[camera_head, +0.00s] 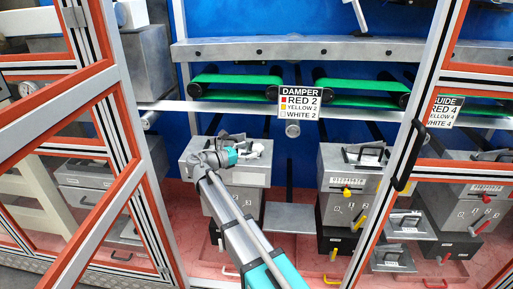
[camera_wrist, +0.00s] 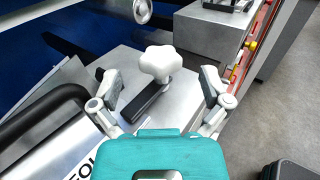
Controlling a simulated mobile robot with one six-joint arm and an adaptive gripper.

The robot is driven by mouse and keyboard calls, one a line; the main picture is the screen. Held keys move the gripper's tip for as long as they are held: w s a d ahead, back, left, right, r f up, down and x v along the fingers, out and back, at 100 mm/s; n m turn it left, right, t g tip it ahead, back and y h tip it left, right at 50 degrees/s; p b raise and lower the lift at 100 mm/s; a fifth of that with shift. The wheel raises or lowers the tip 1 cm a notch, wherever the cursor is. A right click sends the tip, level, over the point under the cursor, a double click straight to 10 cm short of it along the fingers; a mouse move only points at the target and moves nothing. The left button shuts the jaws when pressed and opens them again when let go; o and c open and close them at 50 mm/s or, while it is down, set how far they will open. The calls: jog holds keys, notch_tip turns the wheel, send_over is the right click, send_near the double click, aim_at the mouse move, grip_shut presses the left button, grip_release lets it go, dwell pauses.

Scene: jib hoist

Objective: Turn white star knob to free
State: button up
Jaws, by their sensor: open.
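The white star knob (camera_wrist: 160,60) stands upright on a short stem at the far end of a dark slotted bar (camera_wrist: 148,102), on top of a grey metal box (camera_wrist: 185,110). My gripper (camera_wrist: 160,83) is open in the wrist view, with one finger to the left and one to the right of the knob and bar. Neither finger appears to touch the knob. In the head view my gripper (camera_head: 234,155) is over the top of the grey box (camera_head: 245,176), and the knob cannot be made out clearly there.
A black handle bar (camera_wrist: 40,113) lies close to the left of my gripper. A DAMPER sign (camera_head: 300,103) hangs behind, on the rail below green belts (camera_head: 237,80). An orange-edged frame post (camera_head: 415,125) with a black handle stands at right. More grey boxes (camera_head: 352,168) stand to the right.

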aim_at(257, 146)
jog(key=shift+x, duration=1.8)
jog(key=c, duration=1.2)
